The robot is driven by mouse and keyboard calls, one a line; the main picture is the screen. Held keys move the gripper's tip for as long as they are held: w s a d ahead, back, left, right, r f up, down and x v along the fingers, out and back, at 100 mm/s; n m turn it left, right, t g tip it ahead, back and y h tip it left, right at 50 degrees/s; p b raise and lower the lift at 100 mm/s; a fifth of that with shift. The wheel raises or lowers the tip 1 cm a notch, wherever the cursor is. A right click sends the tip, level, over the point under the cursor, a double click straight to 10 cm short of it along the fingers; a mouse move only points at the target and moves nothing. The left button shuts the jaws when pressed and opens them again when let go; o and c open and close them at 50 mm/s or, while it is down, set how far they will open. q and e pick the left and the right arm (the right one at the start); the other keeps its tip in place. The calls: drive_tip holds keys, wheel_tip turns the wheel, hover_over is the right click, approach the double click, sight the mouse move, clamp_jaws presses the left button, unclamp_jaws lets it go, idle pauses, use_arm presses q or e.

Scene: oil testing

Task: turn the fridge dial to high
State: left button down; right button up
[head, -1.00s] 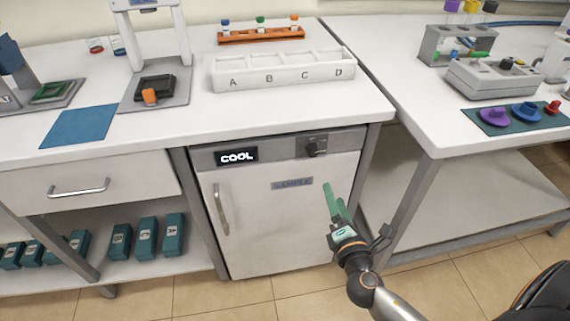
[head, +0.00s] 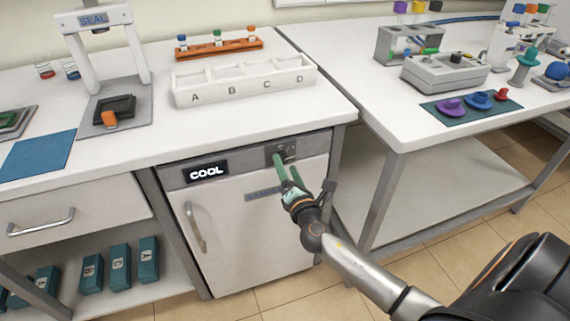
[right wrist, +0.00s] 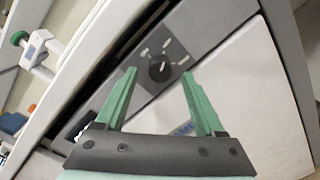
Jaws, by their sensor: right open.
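The fridge (head: 240,235) stands under the bench, its door closed. Its display (head: 206,172) reads COOL. The dark round dial (right wrist: 158,70) sits on a grey plate with light marks around it in the right wrist view; in the head view the dial plate (head: 287,150) is partly hidden by my gripper. My right gripper (head: 288,166) is just in front of and below the dial. In the right wrist view its green fingers (right wrist: 160,93) are apart and empty, with the dial beyond and between their tips. My left gripper is not in view.
The fridge handle (head: 195,228) is at the door's left. Above, the bench holds a white tray (head: 245,92) lettered A to D and an orange tube rack (head: 218,48). A second bench (head: 400,125) stands at the right.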

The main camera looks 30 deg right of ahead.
drive_tip(key=shift+x, duration=0.8)
drive_tip(key=shift+c, duration=0.2)
clamp_jaws()
